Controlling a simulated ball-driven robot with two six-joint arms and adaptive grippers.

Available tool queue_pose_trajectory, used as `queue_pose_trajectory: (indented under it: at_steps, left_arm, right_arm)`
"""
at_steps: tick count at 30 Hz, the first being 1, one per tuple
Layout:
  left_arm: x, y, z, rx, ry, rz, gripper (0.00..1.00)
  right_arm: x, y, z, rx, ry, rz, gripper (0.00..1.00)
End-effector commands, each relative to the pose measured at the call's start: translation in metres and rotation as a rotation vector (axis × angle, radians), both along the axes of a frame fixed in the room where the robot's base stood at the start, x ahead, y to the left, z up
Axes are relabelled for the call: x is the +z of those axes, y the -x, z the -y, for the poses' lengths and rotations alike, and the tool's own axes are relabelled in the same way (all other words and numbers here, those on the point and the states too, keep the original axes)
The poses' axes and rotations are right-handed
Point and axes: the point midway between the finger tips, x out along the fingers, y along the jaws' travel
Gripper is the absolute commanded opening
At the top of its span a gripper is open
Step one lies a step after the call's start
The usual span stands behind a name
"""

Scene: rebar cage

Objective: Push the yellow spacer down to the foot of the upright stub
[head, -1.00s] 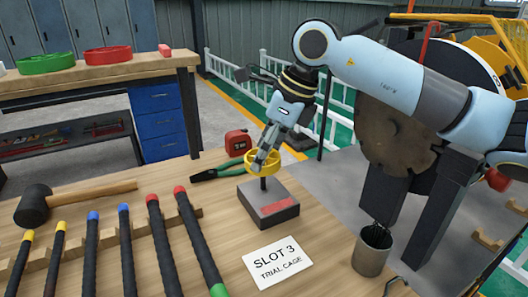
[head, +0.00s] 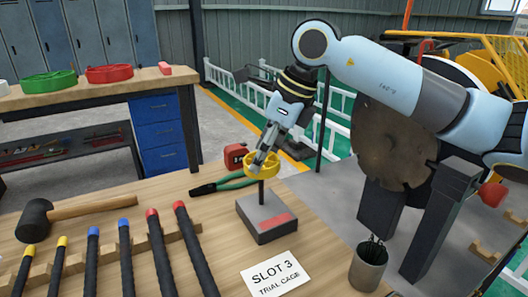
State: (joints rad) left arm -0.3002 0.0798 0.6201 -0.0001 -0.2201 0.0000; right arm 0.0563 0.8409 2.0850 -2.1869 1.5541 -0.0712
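The yellow spacer (head: 249,167) is a ring at the upper part of the dark upright stub (head: 261,194). A good length of bare stub shows below it. The stub stands on a grey block (head: 266,219) with a red label. My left gripper is not in view.
Green-handled pliers (head: 222,184) and a red tape measure (head: 235,152) lie behind the block. A "SLOT 3 TRIAL CAGE" card (head: 275,273) lies in front. A mallet (head: 36,222) and several dark bars (head: 160,254) are at left; a metal cup (head: 368,268) stands at right.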

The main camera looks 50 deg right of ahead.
Motion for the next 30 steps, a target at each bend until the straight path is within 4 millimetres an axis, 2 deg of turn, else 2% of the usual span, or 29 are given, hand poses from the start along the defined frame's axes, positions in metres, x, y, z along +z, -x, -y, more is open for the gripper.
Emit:
queue_pose_trajectory:
  at_steps: [8, 30]
  left_arm:
    - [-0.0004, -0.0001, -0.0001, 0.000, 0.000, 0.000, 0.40]
    - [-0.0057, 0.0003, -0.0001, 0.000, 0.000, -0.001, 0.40]
  right_arm:
    - [-0.0002, -0.0008, 0.0000, 0.008, -0.055, 0.006, 0.17]
    - [-0.0004, -0.0006, 0.0013, 0.008, -0.055, 0.006, 0.17]
